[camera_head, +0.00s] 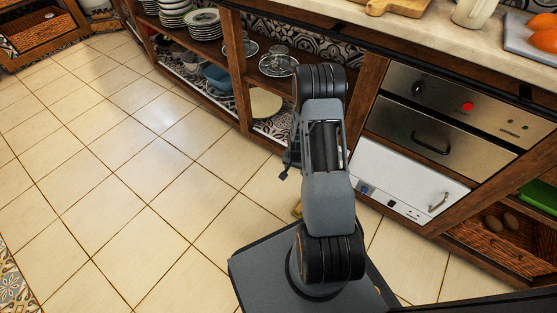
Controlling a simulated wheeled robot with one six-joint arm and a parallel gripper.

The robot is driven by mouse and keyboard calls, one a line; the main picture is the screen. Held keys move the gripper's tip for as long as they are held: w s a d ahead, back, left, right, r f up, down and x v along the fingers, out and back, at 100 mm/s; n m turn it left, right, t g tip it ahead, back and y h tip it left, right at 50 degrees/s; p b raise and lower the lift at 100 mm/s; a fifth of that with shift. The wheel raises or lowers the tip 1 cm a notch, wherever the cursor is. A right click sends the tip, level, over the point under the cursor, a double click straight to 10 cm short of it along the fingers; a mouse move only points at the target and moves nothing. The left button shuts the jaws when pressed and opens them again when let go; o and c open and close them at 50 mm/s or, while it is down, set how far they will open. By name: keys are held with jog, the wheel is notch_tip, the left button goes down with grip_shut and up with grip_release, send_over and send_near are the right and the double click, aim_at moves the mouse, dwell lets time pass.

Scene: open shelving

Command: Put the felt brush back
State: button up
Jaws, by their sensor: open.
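I cannot make out a felt brush for certain. A small yellowish thing (297,209) shows on the floor tiles just left of my arm; the arm hides most of it, and I cannot tell what it is. My gripper (284,174) is a small dark shape at the left side of my arm, in front of the open shelving. It looks open, and I see nothing held in it. The arm hides part of the gripper.
Open shelves with plates (202,20), glassware (278,62) and a blue bowl (217,78) stand behind. Right are a steel oven (425,130), a white appliance (400,178) and a wicker basket (490,240). The tiled floor (120,170) on the left is clear.

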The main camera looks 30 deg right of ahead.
jog(key=s+a+r+n+t, duration=0.15)
jog(key=a+r, duration=0.25)
jog(key=r, duration=0.7)
jog(key=a+r+n, duration=0.3)
jog(key=a+r, duration=0.2)
jog(key=r, duration=0.6)
jog(key=s+a+r+n, duration=0.5)
jog(key=s+a+r, duration=0.1)
jog(key=s+r, duration=0.5)
jog(key=shift+s+a, duration=0.15)
jog(key=shift+a, duration=0.25)
jog(key=shift+t, duration=0.25)
notch_tip(320, 180, up, 39)
jog(key=t+p, duration=0.1)
jog(key=p, duration=3.6)
jog(key=shift+a, duration=0.15)
jog(key=shift+f, duration=0.1)
